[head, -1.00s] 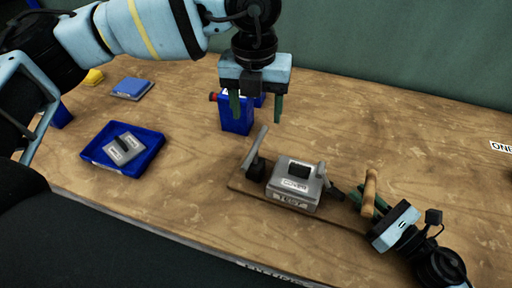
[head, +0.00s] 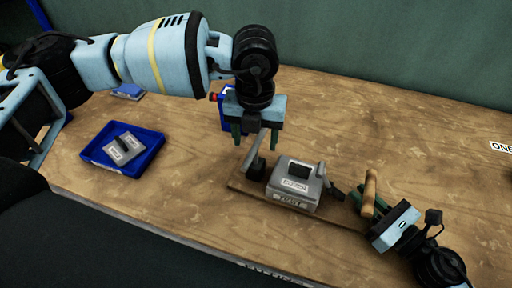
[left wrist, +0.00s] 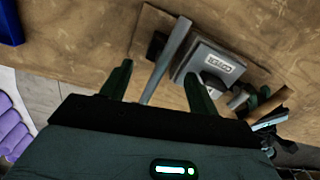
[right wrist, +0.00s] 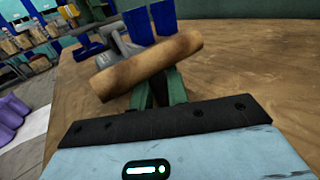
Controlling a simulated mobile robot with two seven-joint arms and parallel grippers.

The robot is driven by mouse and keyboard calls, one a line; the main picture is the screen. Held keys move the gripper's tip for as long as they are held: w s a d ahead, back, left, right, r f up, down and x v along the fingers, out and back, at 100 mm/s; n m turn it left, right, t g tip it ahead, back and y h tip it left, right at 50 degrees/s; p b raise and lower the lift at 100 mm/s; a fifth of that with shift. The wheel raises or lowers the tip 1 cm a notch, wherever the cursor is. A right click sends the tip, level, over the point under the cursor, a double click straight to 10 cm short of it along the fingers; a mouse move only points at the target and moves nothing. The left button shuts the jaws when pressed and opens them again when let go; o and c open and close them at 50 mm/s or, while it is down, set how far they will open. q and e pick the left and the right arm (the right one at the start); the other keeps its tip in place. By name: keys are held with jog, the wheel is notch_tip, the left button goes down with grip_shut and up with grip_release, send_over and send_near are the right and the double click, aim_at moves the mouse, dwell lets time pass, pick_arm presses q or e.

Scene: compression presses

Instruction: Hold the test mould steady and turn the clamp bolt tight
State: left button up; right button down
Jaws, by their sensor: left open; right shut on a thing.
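The test mould (head: 292,186) is a grey block with a white label and a dark-topped cover. It sits on a wooden base board (head: 250,192) and also shows in the left wrist view (left wrist: 214,66). A grey lever (head: 250,151) rises from a black block at the mould's left end. My left gripper (head: 256,138) is open and empty above it; in the left wrist view the lever shows between the fingers, not visibly gripped. At the right end, the clamp bolt's wooden handle (head: 370,190) crosses my right gripper (head: 372,208), which is shut on it.
A blue tray (head: 151,158) with a grey block (head: 123,149) lies to the left. A blue container (head: 228,118) stands behind my left gripper, partly hidden. A blue flat item (head: 128,91) lies further back. The table's right side is mostly clear.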

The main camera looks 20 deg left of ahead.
aim_at(255, 145)
pick_arm(q)
jog(key=shift+f, duration=2)
grip_shut()
